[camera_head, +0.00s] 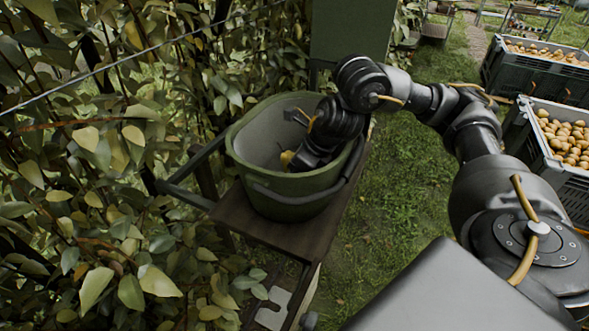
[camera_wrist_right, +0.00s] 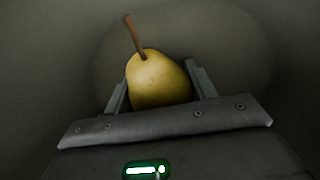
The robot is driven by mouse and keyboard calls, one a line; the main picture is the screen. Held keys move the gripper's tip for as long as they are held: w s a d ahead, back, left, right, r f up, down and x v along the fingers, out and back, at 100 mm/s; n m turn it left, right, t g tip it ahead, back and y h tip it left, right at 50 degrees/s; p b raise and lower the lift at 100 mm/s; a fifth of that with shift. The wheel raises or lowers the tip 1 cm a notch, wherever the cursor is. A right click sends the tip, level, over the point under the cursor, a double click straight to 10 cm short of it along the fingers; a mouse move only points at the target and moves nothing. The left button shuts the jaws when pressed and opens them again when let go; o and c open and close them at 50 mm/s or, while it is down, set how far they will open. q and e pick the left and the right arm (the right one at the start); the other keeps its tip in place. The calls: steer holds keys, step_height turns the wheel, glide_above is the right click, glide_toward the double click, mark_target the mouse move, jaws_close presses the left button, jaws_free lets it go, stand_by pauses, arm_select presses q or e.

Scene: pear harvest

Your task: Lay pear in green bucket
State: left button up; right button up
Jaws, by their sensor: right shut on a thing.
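The green bucket (camera_head: 250,185) stands upright on a dark wooden stand, its grey inside open to view. My right arm comes in from the right and reaches down into the bucket. In the head view a small yellow bit of the pear (camera_head: 287,158) shows beside the wrist. In the right wrist view the yellow pear (camera_wrist_right: 157,80) sits with its brown stem up and tilted left. My right gripper (camera_wrist_right: 160,88) is shut on it, one finger on each side. The bucket's inside surrounds it; whether the pear touches the bottom I cannot tell. My left gripper is not in view.
The wooden stand (camera_head: 225,212) holds the bucket, with a leafy hedge (camera_head: 60,200) close on the left. A green box (camera_head: 350,30) stands behind. Crates of pears (camera_head: 560,150) stand at the right. Grass (camera_head: 400,190) lies open between.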

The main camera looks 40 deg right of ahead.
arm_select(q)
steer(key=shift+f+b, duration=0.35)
arm_select(e)
steer(key=shift+f, duration=0.45)
steer(key=o, duration=1.1)
steer(key=shift+o, duration=0.2)
